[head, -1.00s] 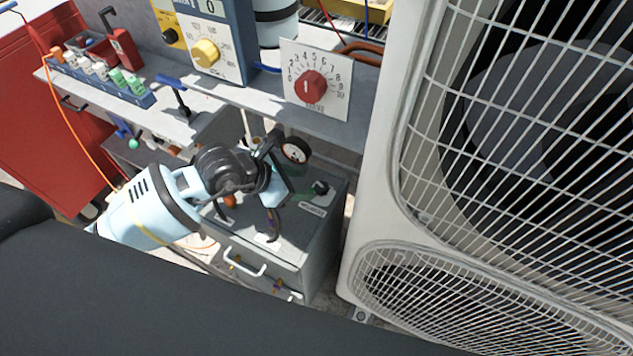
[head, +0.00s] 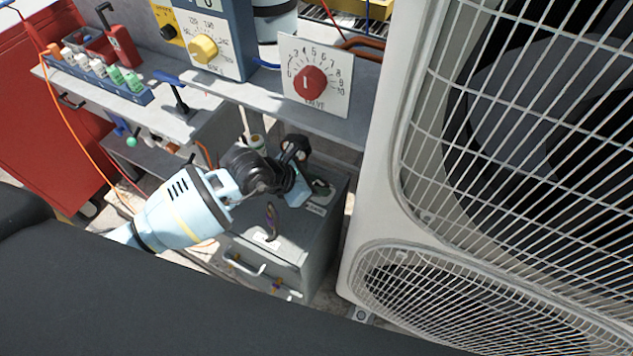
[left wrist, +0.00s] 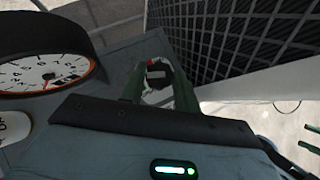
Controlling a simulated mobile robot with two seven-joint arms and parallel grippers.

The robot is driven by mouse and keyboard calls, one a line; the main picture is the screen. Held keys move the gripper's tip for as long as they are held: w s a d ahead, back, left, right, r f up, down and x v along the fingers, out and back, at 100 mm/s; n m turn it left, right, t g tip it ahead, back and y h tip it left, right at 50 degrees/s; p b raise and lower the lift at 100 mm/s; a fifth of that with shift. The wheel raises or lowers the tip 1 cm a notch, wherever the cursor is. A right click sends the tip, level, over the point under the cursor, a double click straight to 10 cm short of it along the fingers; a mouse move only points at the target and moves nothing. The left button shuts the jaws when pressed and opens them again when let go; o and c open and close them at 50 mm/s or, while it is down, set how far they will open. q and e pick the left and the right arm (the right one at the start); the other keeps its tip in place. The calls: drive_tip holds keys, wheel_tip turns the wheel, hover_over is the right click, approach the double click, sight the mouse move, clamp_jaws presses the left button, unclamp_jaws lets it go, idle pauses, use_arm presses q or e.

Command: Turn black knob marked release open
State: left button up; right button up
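The black knob (left wrist: 157,72) is on the top of a grey cabinet (head: 318,245). In the left wrist view it shows a pale and red patch and lies between the tips of two dark green fingers. My left gripper (head: 318,188) reaches down over the cabinet top from the left. Its fingers stand apart, one on each side of the knob; I cannot tell whether they touch it. In the head view the gripper hides most of the knob, and a small white label (head: 315,210) lies in front of it. My right gripper is not in view.
A round dial gauge (left wrist: 45,72) stands close to the left gripper. A large condenser (head: 378,200) with wire grilles rises just right of the cabinet. A shelf above holds a red knob (head: 310,82) on a white panel. An orange cable (head: 62,120) hangs at left.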

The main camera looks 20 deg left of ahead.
use_arm(q)
drive_tip(key=c, duration=0.5)
drive_tip(key=shift+o, duration=0.2)
drive_tip(key=n+p, duration=0.1)
drive_tip(key=t+y+p, duration=0.1)
drive_tip(key=p, duration=0.1)
drive_tip(key=shift+d+r+n, duration=0.15)
drive_tip(key=shift+r+n, duration=0.15)
drive_tip(key=shift+n, duration=0.1)
drive_tip(key=shift+s+f+n+t+y+p, duration=0.1)
drive_tip(key=shift+f+n+t+y+p, duration=0.15)
drive_tip(key=shift+n+y+p, duration=0.3)
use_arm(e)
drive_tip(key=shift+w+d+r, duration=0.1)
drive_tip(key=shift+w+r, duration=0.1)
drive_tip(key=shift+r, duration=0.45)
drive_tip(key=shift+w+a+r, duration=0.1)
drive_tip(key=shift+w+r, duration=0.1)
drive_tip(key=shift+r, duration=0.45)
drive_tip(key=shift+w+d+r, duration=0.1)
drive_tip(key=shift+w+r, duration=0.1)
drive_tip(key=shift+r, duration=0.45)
use_arm(q)
drive_tip(key=o, duration=1)
